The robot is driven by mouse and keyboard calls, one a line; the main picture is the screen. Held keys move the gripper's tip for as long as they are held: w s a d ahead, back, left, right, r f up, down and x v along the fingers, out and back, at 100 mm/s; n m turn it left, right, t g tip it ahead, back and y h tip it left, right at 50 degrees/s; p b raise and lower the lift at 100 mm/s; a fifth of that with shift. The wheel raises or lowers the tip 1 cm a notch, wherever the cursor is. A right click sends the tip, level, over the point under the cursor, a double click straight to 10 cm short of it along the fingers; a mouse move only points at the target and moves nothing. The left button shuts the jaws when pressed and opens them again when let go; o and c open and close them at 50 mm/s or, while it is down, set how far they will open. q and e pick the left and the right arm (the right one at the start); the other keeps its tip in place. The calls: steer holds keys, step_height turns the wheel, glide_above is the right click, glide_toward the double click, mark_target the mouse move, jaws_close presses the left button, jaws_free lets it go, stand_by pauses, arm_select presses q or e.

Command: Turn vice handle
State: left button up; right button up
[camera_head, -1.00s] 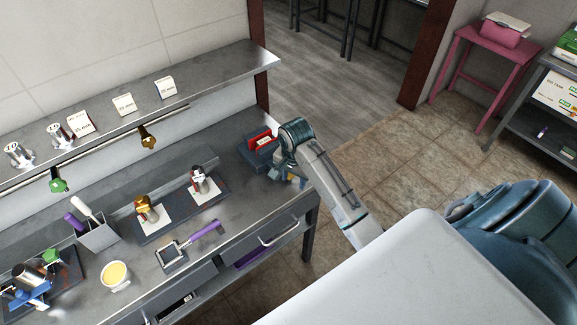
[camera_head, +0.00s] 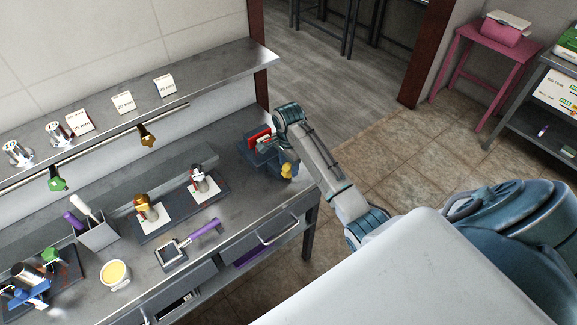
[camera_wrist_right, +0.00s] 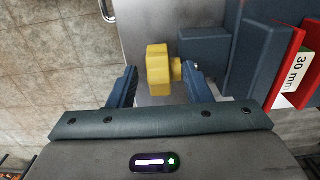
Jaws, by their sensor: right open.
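The dark blue-grey vice (camera_head: 251,152) sits at the right end of the steel bench, with a red piece (camera_head: 259,138) in it. In the right wrist view the red piece (camera_wrist_right: 293,75) carries a "30 mm" label, and the vice body (camera_wrist_right: 252,60) shows at the right. The yellow vice handle (camera_wrist_right: 157,68) sticks out to the left on a short yellow shaft. My right gripper (camera_wrist_right: 160,76) is open, one finger on each side of the handle. The right finger looks close to the shaft; contact cannot be told. The handle (camera_head: 288,170) also shows below my wrist in the head view.
The steel bench (camera_head: 225,140) holds cylinders on dark trays, a purple-handled tool (camera_head: 203,230), a cup of yellow stuff (camera_head: 115,273) and a bin of handles (camera_head: 97,234). A shelf (camera_head: 210,70) runs above the back. Open tiled floor lies right of the bench.

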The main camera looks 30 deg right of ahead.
steer(key=shift+f, duration=1.15)
jaws_close()
steer(key=shift+r, duration=0.1)
